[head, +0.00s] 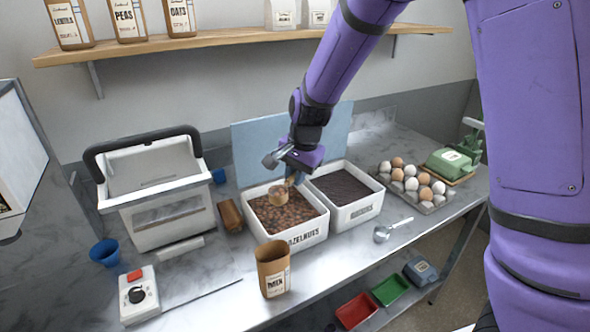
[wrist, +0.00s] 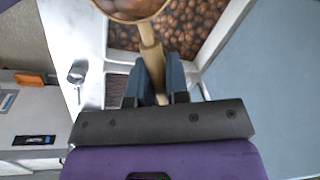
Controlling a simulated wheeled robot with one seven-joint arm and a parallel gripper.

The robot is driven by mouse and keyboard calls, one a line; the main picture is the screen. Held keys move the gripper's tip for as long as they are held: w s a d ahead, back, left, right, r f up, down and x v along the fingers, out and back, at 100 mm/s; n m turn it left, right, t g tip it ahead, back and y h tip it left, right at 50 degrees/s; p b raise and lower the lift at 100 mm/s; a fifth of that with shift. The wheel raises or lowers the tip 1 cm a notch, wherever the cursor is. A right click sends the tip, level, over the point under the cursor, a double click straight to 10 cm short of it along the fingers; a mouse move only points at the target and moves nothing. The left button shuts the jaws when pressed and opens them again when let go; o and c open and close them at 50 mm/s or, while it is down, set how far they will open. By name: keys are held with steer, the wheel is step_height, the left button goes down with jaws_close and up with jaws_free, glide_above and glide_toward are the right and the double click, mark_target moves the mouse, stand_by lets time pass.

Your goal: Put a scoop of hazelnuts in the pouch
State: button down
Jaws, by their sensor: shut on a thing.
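My gripper (head: 297,166) is shut on the handle of a wooden scoop (head: 278,194) above the left side of the hazelnut bin. In the wrist view, the gripper's dark fingers (wrist: 157,84) clamp the scoop's handle (wrist: 152,52), and brown nuts show in the scoop's bowl. The white bin labelled hazelnuts (head: 307,236) is open and full of brown nuts (head: 286,213). The brown paper pouch (head: 273,272) stands upright and open at the counter's front, in front of the bin. Its inside is only partly visible.
A second white bin (head: 352,215) with dark contents adjoins on the right. A metal scoop (head: 392,230) lies right of the bins, before an egg tray (head: 412,190). A sealing device (head: 139,296), blue cup (head: 105,252) and white handled container (head: 165,218) stand left.

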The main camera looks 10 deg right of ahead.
steer(key=s+a+f+g+h, duration=0.2)
steer(key=s+g+h, duration=0.8)
steer(key=g+h, duration=0.1)
steer(key=shift+a+f+h, duration=0.3)
steer(key=shift+a+f, duration=0.1)
stand_by(1.5)
steer(key=shift+r, duration=0.1)
stand_by(0.8)
steer(key=shift+r, duration=2.4)
